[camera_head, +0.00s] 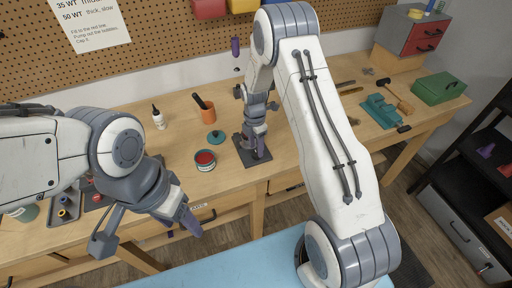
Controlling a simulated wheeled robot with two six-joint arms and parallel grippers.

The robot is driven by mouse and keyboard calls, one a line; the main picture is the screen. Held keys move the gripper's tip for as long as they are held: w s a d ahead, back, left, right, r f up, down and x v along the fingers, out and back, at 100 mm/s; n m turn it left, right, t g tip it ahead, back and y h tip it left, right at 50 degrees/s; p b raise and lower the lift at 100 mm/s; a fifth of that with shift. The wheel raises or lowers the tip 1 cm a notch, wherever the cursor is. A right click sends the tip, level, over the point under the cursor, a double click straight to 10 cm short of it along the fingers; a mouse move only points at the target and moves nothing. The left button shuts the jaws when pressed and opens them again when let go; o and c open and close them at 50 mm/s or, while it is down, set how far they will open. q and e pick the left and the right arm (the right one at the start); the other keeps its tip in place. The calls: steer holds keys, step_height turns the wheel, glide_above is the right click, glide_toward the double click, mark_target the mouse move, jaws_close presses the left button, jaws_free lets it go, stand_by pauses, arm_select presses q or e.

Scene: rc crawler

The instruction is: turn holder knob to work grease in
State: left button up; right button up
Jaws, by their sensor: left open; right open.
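The holder stands on a dark square base plate (243,154) near the bench's front edge, in the middle of the view. My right gripper (257,142) points down over this plate, with its fingers at the holder. It is open, and it hides most of the holder and its knob, so I cannot tell whether it touches the knob. An open tin with red grease (205,160) stands just left of the plate, and a teal lid (216,137) lies behind it. My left gripper (150,232) is open and empty, in front of the bench's edge at lower left.
An orange cup (204,113) and a white dropper bottle (158,117) stand behind the tin. A teal vise (381,111), a mallet (396,95) and a green box (439,88) are at right. A pegboard (160,50) rises behind the bench. A tray with small parts is at left.

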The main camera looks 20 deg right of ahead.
steer(key=shift+f, duration=1.2)
jaws_close()
